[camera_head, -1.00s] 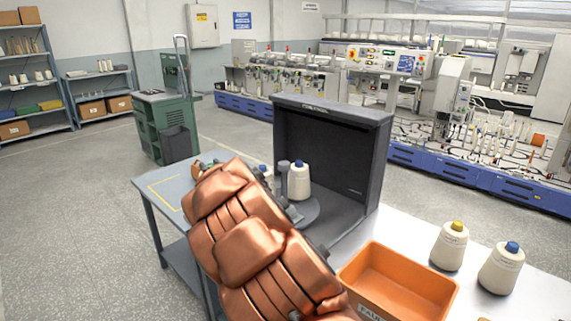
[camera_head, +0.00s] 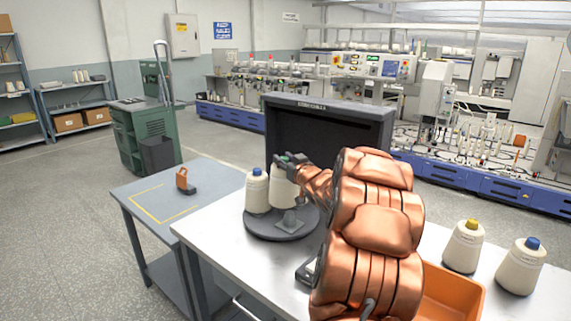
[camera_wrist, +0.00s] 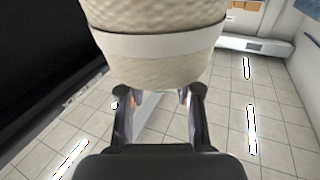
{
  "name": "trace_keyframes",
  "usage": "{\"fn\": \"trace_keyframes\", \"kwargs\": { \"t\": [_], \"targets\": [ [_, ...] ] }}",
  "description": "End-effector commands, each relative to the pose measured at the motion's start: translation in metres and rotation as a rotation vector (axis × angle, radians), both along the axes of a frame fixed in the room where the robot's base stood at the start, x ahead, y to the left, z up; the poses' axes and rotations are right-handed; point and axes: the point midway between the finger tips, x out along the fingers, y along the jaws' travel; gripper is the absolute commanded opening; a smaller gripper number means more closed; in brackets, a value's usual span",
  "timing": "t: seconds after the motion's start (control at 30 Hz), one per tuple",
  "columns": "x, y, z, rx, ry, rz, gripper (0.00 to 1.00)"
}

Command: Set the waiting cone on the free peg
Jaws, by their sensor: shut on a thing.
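My gripper (camera_head: 291,161) is shut on the upper, narrow part of a cream cone (camera_head: 284,190). The held cone looks upright over the round grey turntable (camera_head: 256,229). A blue-topped cone (camera_head: 257,192) stands just left of the held one. No free peg shows clearly.
A dark upright panel (camera_head: 330,108) stands behind the turntable. My arm crosses in front of the bench. To the right are an orange bin (camera_head: 466,292), a yellow-topped cone (camera_head: 463,247) and a blue-topped cone (camera_head: 520,267). A side table (camera_head: 160,195) carries an orange-and-dark object (camera_head: 184,182).

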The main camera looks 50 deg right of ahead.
Motion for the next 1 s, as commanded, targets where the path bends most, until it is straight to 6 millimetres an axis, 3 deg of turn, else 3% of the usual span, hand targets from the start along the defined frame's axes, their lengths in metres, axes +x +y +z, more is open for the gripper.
{"fn": "trace_keyframes", "kwargs": {
  "t": [0.2, 0.8, 1.0],
  "targets": [
    [-0.015, -0.016, -0.003, 0.0, -0.002, -0.018, 0.0],
    [-0.016, -0.016, -0.037, 0.0, -0.001, -0.019, 0.0],
    [-0.016, -0.016, -0.037, 0.0, -0.001, -0.019, 0.0]
  ]
}}
